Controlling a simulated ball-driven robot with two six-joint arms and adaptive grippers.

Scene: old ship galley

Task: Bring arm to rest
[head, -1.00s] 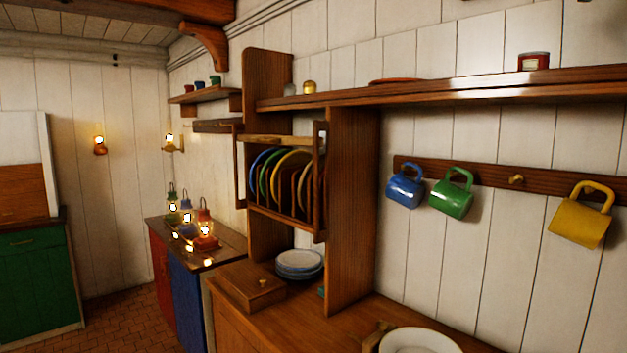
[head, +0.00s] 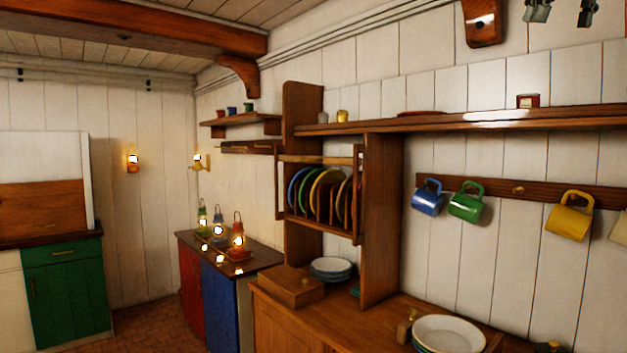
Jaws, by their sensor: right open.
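My right gripper (head: 562,12) shows at the top right edge of the head view, cut off by the frame. Its two fingers stand well apart with nothing between them. It is high up, in front of the white plank wall and above the long shelf. My left gripper is not in the head view.
A long wooden shelf (head: 470,121) runs below the gripper. Blue (head: 427,203), green (head: 466,207) and yellow (head: 569,222) mugs hang on a peg rail. A plate rack (head: 318,238) stands left, above a counter with a white bowl (head: 448,334). Lit lanterns (head: 238,240) stand further left.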

